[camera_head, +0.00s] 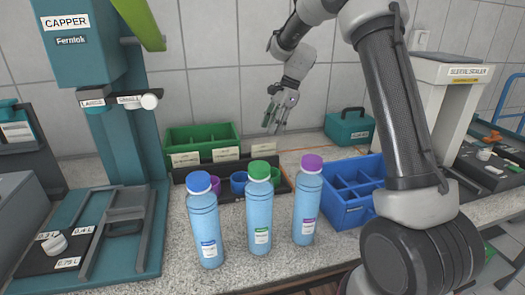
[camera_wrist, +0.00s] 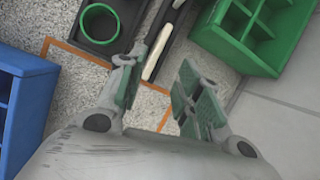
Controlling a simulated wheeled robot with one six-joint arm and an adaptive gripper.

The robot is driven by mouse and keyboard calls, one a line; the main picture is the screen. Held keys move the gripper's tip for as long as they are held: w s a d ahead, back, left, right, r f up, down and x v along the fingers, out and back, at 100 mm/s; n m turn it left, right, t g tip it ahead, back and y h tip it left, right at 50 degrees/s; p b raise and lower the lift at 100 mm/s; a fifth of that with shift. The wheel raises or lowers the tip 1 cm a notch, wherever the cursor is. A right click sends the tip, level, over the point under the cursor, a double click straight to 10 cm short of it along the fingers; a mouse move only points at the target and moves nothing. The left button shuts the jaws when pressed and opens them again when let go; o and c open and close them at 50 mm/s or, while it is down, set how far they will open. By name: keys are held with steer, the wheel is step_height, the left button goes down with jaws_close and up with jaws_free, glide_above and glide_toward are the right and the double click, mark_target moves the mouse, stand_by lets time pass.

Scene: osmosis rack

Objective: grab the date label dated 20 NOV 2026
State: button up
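Three cream date labels stand in a row behind the caps in the head view: a left one (camera_head: 185,159), a middle one (camera_head: 226,154) and a right one (camera_head: 263,149). Their print is too small to read, so I cannot tell which bears 20 NOV 2026. My gripper (camera_head: 277,113) is above and just right of the right label. In the wrist view my gripper (camera_wrist: 163,92) is open and empty. A label's top edge (camera_wrist: 157,54) shows as a thin cream strip beyond the fingers, near the left finger; I cannot tell if they touch.
A dark tray (camera_wrist: 128,24) holds ring-shaped caps, one green (camera_wrist: 100,22). A green bin (camera_head: 203,135) stands behind the labels. Three blue bottles (camera_head: 260,215) stand in front. A blue divided crate (camera_head: 350,208) is at right, a teal box (camera_head: 349,127) behind it.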

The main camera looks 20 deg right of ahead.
mark_target(264, 145)
steer(key=shift+s+a+m, duration=0.1)
steer(key=shift+a+m, duration=0.1)
steer(key=shift+m, duration=0.8)
steer(key=shift+a+f, duration=0.15)
steer(key=shift+f, duration=0.15)
steer(key=shift+s+x, duration=0.15)
steer(key=shift+x, duration=1.65)
steer(key=shift+s+x, duration=0.1)
steer(key=shift+x, duration=1.65)
steer(key=shift+f, duration=0.1)
jaws_close()
